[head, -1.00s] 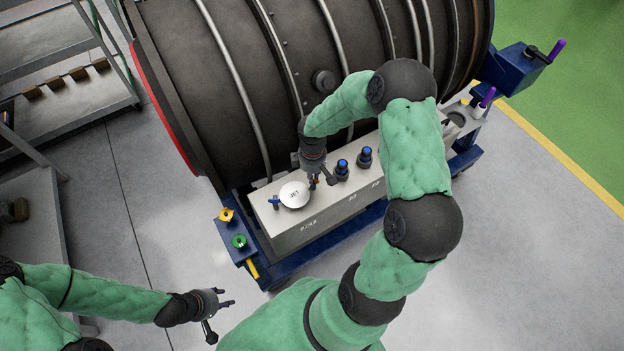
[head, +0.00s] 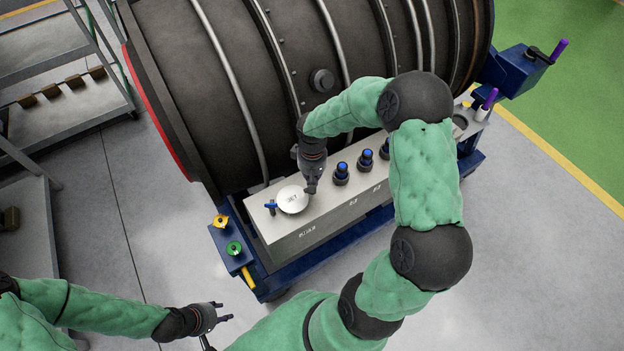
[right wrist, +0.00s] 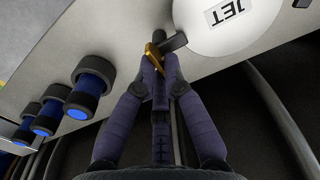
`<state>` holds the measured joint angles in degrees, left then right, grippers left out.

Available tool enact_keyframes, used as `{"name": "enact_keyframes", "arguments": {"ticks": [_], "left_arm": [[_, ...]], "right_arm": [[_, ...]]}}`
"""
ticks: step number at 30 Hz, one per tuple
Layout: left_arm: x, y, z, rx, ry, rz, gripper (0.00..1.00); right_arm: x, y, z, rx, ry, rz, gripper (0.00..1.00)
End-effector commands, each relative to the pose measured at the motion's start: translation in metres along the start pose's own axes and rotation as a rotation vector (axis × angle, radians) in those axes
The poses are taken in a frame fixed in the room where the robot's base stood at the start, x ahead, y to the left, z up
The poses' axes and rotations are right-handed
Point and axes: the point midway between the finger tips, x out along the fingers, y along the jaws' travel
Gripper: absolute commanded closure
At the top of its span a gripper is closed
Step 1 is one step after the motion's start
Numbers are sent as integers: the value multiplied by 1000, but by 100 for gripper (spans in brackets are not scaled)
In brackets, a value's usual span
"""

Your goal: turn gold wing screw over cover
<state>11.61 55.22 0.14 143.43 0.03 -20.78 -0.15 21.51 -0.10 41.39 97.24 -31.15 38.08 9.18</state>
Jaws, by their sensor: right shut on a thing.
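The round white cover (head: 291,199) marked JET lies on the pale box top, and part of it shows in the right wrist view (right wrist: 225,28). The gold wing screw (right wrist: 153,56) stands at the cover's edge, beside a dark tab that reaches to the cover. My right gripper (right wrist: 161,66) is shut on the screw, its fingers hiding part of it. In the head view, my right gripper (head: 311,190) is at the cover's right edge and hides the screw. My left gripper (head: 225,311) is open and empty, low at the left, away from the box.
Several blue-topped dark fittings (head: 341,173) stand right of the cover. A blue wing screw (head: 270,206) is at its left. A blue side tray (head: 228,240) carries a yellow and a green piece. The large dark engine (head: 290,80) rises behind. A grey shelf (head: 70,90) stands left.

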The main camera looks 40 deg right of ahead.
Motion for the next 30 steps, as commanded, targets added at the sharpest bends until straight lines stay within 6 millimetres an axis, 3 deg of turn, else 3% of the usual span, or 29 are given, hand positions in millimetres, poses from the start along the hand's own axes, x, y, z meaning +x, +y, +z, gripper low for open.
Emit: {"name": "enact_keyframes", "arguments": {"ticks": [14,15,17,30], "left_arm": [[1,0,0,0,0,0,60],[1,0,0,0,0,0,60],[1,0,0,0,0,0,60],[1,0,0,0,0,0,60]], "right_arm": [[0,0,0,14,-1,0,100],[0,0,0,14,-1,0,84],[0,0,0,14,-1,0,67],[-6,0,-1,13,2,1,65]]}}
